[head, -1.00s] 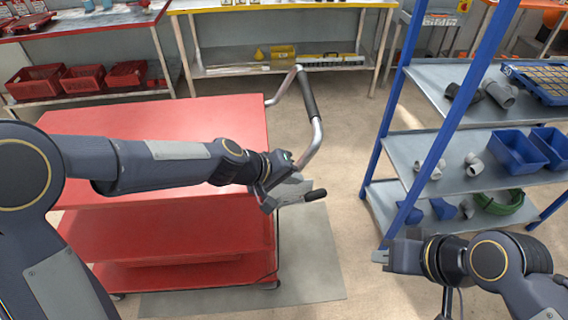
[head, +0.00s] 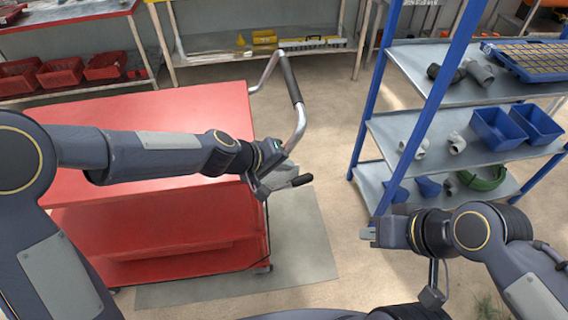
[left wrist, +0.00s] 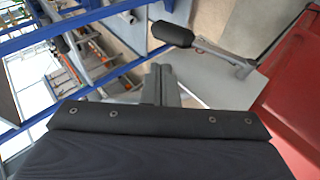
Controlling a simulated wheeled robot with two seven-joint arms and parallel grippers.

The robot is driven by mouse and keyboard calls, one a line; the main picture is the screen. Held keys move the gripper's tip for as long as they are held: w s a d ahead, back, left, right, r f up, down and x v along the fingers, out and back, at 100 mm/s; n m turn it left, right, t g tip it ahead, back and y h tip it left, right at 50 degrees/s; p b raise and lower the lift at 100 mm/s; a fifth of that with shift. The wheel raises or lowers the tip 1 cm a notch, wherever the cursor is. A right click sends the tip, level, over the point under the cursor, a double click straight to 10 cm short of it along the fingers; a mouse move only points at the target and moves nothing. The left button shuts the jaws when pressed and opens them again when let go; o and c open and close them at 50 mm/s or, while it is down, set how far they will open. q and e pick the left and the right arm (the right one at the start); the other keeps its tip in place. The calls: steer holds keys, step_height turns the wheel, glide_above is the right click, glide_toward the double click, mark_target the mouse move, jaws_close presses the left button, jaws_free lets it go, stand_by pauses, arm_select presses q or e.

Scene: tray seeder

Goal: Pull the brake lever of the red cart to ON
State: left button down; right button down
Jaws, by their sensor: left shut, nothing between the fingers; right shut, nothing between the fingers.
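The red cart (head: 130,105) stands left of centre in the head view, with a bent metal push handle (head: 291,80) at its right end. Its brake lever (head: 302,180), a grey bar with a black grip, sticks out to the right below the handle. The lever also shows at the top of the left wrist view (left wrist: 173,33). My left gripper (head: 260,193) is shut and empty beside the lever, left of the black grip; contact cannot be told. Its fingers show in the left wrist view (left wrist: 161,85), apart from the grip. My right gripper (head: 369,238) is shut and empty at lower right.
A blue-framed shelf (head: 395,140) with pipe fittings and blue bins (head: 497,130) stands on the right, close to my right arm. A grey mat (head: 305,250) lies under the cart. Benches line the back. Floor is clear between cart and shelf.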

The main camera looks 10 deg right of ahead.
arm_select(q)
steer(key=r+p, duration=0.1)
steer(key=w+a+r+p, duration=0.1)
steer(key=r, duration=0.1)
steer(key=w+r+p, duration=0.1)
steer(key=shift+a+r, duration=0.2)
steer(key=shift+r, duration=0.05)
steer(key=s+a+r+p, duration=0.1)
steer(key=s+a+r, duration=0.2)
steer(key=r, duration=0.4)
steer(key=shift+s+r, duration=0.2)
steer(key=shift+r, duration=0.15)
